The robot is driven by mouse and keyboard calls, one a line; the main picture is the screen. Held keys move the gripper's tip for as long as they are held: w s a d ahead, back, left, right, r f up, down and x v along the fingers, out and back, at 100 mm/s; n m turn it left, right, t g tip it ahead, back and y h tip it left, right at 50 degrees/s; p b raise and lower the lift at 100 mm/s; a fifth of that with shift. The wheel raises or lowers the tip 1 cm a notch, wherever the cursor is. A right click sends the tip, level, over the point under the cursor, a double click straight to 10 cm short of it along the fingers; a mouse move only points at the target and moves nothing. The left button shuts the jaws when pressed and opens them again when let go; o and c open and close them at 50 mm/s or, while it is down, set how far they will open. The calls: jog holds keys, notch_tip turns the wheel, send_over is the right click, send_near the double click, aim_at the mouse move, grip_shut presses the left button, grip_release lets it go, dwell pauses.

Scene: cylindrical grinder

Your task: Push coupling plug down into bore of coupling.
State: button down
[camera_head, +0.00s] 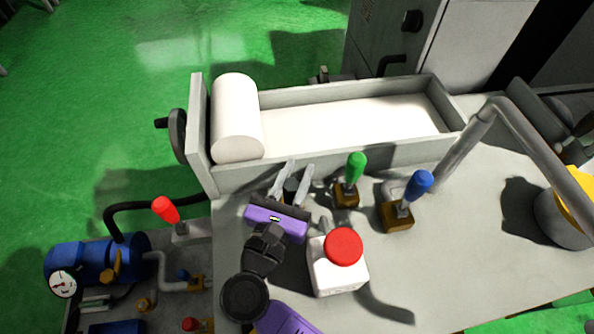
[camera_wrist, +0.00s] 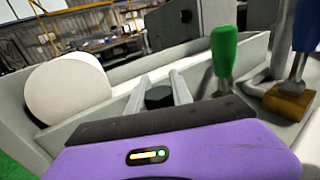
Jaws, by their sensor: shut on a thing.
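My gripper (camera_head: 299,168) is over the front of the grey machine table, its fingers pointing toward the trough. In the wrist view, the two grey fingers (camera_wrist: 157,84) stand on either side of a short dark cylinder (camera_wrist: 158,98), which I take to be the coupling plug. My gripper is shut on it. In the head view, only a small dark part of the plug (camera_head: 291,186) shows between the fingers. I cannot make out the coupling or its bore, nor whether the plug touches it.
A grey trough (camera_head: 320,168) with a white roller (camera_head: 236,115) lies behind my gripper. A green-handled lever (camera_head: 356,167) and a blue-handled lever (camera_head: 418,184) stand to the right. A white box with a red button (camera_head: 343,247) is close at front right. A bent pipe (camera_head: 535,145) rises further right.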

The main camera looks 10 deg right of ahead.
aim_at(289, 195)
jog(key=shift+f, duration=0.15)
jog(key=c, duration=1.1)
grip_release()
jog(key=shift+o, duration=0.2)
jog(key=v, duration=0.7)
jog(key=shift+s+a, duration=0.15)
jog(key=shift+s, duration=0.2)
